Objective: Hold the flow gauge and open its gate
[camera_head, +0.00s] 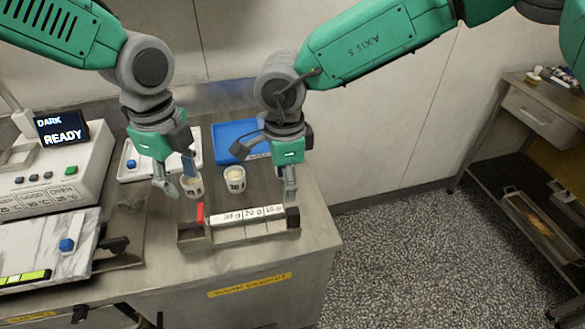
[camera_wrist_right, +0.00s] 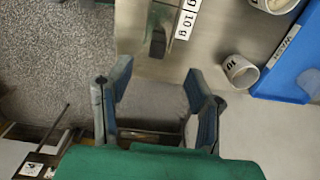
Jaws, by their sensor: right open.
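A long metal trough with a white strip of numbers, which looks like the flow gauge (camera_head: 250,231), lies near the bench's front right corner. A red upright piece, possibly its gate (camera_head: 200,213), stands at its left end, and a black block (camera_head: 293,217) is at its right end. The block also shows in the right wrist view (camera_wrist_right: 158,43). My right gripper (camera_head: 289,190) is open and empty, just above and behind the block.
A second small cup (camera_head: 234,179) stands behind the trough. A blue tray (camera_head: 236,130) and a white tray (camera_head: 150,170) lie further back. A control unit (camera_head: 55,165) and a marble slab (camera_head: 40,245) occupy the left. The bench edge drops to the floor at right.

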